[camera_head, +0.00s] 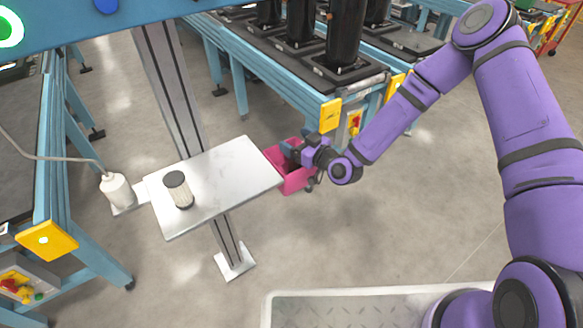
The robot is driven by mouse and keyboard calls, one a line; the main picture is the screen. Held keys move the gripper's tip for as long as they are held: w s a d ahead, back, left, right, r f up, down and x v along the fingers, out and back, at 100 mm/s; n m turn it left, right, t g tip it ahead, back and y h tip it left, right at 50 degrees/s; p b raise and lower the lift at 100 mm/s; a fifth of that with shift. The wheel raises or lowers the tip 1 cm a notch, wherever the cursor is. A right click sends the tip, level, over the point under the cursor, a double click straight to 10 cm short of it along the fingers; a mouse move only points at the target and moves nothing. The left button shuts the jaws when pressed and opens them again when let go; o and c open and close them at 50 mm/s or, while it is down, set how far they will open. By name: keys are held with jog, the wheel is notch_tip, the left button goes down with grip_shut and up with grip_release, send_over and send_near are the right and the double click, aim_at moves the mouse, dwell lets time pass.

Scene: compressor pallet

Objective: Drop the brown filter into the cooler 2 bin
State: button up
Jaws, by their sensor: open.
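A pink-red bin (295,181) is beyond the shelf's right edge, below the blue bench's corner. I cannot read any cooler 2 label. My gripper (288,152) is open in front of the bin and hides part of it. It is well to the right of the filter, not touching it. The bin's inside is mostly hidden.
Blue benches with black cylinders (343,35) stand at the back. A grey post (168,85) rises behind the shelf. A white bottle-shaped object (117,189) with a cable is left of the shelf. Another blue bench (50,130) is at the left. Floor is clear at right centre.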

jog(key=v, duration=1)
jog(key=shift+d, duration=0.15)
jog(key=shift+r, duration=0.1)
jog(key=d+r+m+g+h, duration=0.1)
jog(key=d+r+g+h, duration=0.1)
jog(key=d+r+h, duration=0.55)
jog(key=d+r+g+h, duration=0.25)
jog(key=d+r, duration=0.55)
jog(key=r, duration=0.6)
jog(key=s+d+r+m+g, duration=0.1)
jog(key=s+d+r+m, duration=0.1)
jog(key=s+r, duration=0.3)
jog(key=s+d+r+m+h, duration=0.1)
jog(key=s+r, duration=0.5)
jog(key=s, duration=0.7)
jog(key=s+d+r+m+g+h, duration=0.1)
jog(key=s+d+r+m, duration=0.2)
jog(key=s, duration=0.6)
notch_tip(320, 180, up, 2)
jog(key=shift+r+m+g, duration=0.25)
jog(key=shift+m+g, duration=0.1)
jog(key=shift+m, duration=0.65)
jog(key=shift+a, duration=0.1)
